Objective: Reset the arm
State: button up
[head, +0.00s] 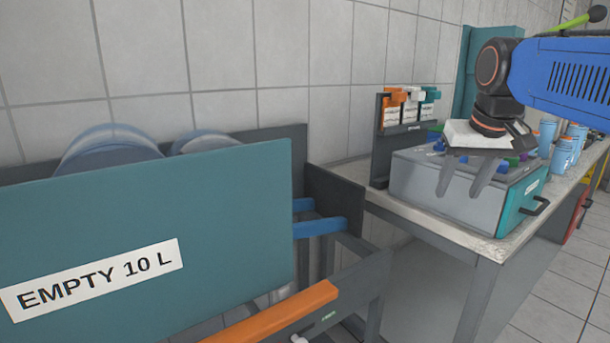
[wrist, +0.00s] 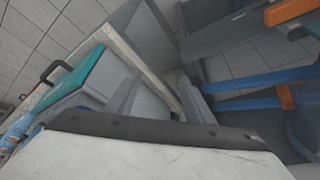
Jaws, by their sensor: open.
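My gripper (head: 462,178) hangs from my blue arm at the upper right of the head view. Its two grey fingers point down, apart and empty. In that view they overlap the front of a grey box with a teal side (head: 437,190) on the bench. In the wrist view my gripper's pale body fills the bottom, and its fingers (wrist: 160,98) stick up past a dark edge with nothing between them.
A teal bin labelled "EMPTY 10 L" (head: 100,215) fills the left, with clear round bottles behind it. A rack with blue bars (head: 320,227) and an orange bar (head: 275,314) stands beside the bench (head: 470,240). Blue cups (head: 563,152) stand farther right. Open floor shows at the lower right.

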jog(key=s+a+f, duration=0.1)
jog(key=s+f, duration=0.8)
jog(key=f, duration=0.3)
jog(key=s+a+f+n, duration=0.1)
jog(key=s+a+f, duration=0.1)
jog(key=s+f, duration=0.8)
notch_tip(320, 180, down, 2)
jog(key=shift+s+f, duration=0.2)
jog(key=shift+s, duration=0.1)
